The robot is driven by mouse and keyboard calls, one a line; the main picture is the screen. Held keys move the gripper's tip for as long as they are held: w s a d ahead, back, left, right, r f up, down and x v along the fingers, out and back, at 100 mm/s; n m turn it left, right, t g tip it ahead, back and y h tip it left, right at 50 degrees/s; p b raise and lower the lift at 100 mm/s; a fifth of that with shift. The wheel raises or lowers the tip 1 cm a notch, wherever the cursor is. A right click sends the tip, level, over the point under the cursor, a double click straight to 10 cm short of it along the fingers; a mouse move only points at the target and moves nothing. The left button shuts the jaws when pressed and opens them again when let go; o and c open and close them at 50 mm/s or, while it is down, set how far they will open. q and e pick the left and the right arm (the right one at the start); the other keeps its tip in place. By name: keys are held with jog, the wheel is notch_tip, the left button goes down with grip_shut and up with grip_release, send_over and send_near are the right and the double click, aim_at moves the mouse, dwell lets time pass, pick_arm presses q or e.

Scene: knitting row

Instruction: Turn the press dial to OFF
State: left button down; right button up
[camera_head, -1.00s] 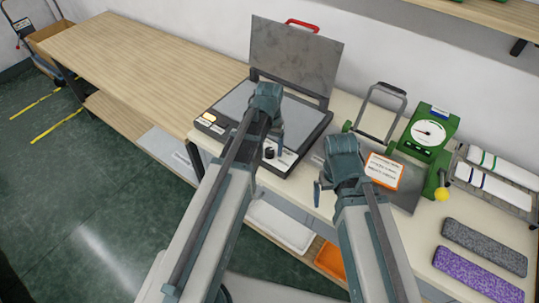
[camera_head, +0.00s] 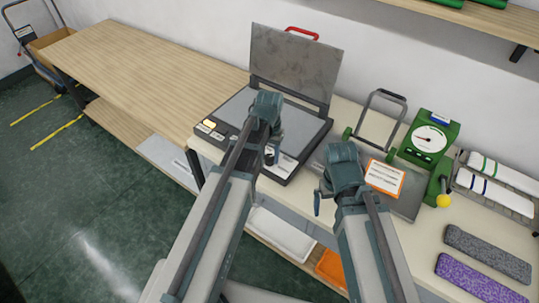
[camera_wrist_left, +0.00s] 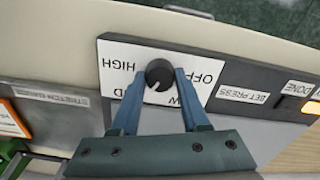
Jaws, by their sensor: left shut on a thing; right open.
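The press dial (camera_wrist_left: 160,73) is a round black knob on a white label on the press's front panel. It also shows as a small dark knob in the head view (camera_head: 269,156). HIGH is printed left of it, OFF right of it, and partly hidden words below it. A light mark on the knob points down and left in the wrist view, toward a covered label. My left gripper (camera_wrist_left: 160,92) is shut on the dial, one finger on each side. My right gripper (camera_head: 319,198) is open and empty, right of the press over the table's front edge.
The press (camera_head: 232,112) has its grey lid (camera_head: 293,62) standing open behind. To the right are a green dial gauge (camera_head: 429,138), a white card with orange edging (camera_head: 384,177), and grey and purple knitted pieces (camera_head: 482,278). The wooden table at left is clear.

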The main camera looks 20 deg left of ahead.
pick_arm(q)
jog(key=shift+n, duration=0.3)
jog(key=n, duration=0.5)
jog(key=shift+n, duration=0.4)
jog(key=n, duration=1.1)
jog(key=shift+n, duration=0.3)
jog(key=n, duration=0.6)
jog(key=shift+c, duration=2)
grip_release()
